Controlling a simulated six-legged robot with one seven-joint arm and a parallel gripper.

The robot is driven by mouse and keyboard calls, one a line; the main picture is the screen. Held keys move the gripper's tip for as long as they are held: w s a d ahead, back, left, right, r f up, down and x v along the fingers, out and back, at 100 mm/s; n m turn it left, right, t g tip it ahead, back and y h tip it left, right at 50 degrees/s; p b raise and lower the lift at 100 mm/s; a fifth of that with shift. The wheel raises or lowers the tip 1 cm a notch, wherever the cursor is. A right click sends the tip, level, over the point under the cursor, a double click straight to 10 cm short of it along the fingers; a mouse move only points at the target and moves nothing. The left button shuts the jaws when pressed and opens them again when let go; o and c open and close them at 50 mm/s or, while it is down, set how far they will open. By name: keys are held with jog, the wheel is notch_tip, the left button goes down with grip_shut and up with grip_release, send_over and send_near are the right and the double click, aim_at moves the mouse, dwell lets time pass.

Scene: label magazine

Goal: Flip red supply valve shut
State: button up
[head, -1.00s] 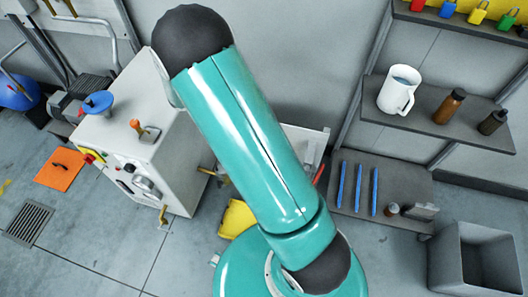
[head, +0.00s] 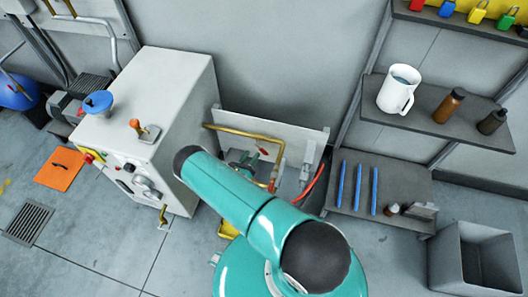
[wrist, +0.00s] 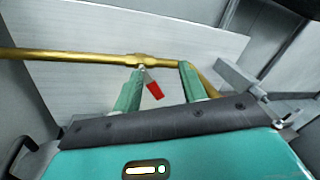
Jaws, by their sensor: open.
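The red valve handle (wrist: 153,89) shows in the wrist view just under a brass pipe (wrist: 75,54). It hangs from the valve body (wrist: 143,60) on a short pale stem and slants down to the right. My gripper (wrist: 161,67) is open, with its two teal fingers apart and their tips close to the pipe. The red handle appears between the fingers, nearer the left one; contact cannot be told. In the head view, a red handle (head: 264,151) shows below the pipe, with my gripper (head: 252,157) close by, partly hidden by my arm.
A pale backing panel (head: 310,133) stands behind the pipe. A white machine cabinet (head: 185,95) is close on the left. A red hose (head: 314,182) curves at the right. A shelf rack (head: 440,118) with a white jug (head: 398,89) stands farther right.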

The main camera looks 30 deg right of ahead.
aim_at(264, 153)
jog(key=s+f+n+t+y, duration=0.3)
jog(key=s+f+n, duration=0.2)
jog(key=f, duration=0.4)
jog(key=x, duration=1.3)
jog(key=shift+w+r, duration=0.3)
grip_shut()
